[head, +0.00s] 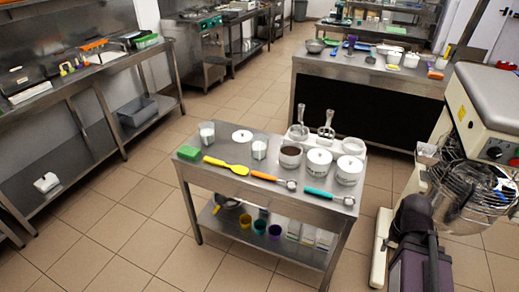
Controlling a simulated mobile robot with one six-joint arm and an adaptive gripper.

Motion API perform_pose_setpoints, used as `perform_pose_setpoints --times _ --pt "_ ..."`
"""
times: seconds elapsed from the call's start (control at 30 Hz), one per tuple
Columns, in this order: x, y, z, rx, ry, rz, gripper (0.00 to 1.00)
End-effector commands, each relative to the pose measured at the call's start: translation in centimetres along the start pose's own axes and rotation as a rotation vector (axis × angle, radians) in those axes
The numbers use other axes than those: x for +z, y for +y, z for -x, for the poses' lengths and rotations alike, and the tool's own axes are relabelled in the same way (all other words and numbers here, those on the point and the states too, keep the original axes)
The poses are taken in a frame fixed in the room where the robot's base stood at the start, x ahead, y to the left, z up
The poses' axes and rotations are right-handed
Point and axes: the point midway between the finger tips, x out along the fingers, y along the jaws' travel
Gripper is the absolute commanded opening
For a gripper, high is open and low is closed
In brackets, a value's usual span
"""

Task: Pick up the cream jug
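Two clear containers with white contents stand on the near steel table: a left container (207,133) by the green sponge and a right container (259,147) beside a round white lid or dish. Either could be the cream jug; at this size I cannot tell which, and no handle or spout is clear. Both stand upright and nothing holds them. A dark arm-like part, probably mine, shows at the lower right, well apart from the containers. I cannot make out my gripper's fingers in this view.
The near steel table (205,176) also holds a green sponge (188,153), a yellow spatula (226,165), orange-handled (264,176) and teal-handled (318,192) tools, and several tubs at its right. A large mixer (487,105) stands at the right. Tiled floor is open at the left.

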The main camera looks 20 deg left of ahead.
Motion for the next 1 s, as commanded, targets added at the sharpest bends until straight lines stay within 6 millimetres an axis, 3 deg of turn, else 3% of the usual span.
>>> perform_pose_setpoints --times 0.47,0.53,1.0 --pt "0.0 0.0 0.0 0.0 0.0 0.0 0.4" --pt "0.0 0.0 0.0 0.0 0.0 0.0 0.55" --pt "0.0 0.0 0.0 0.0 0.0 0.0 0.55"
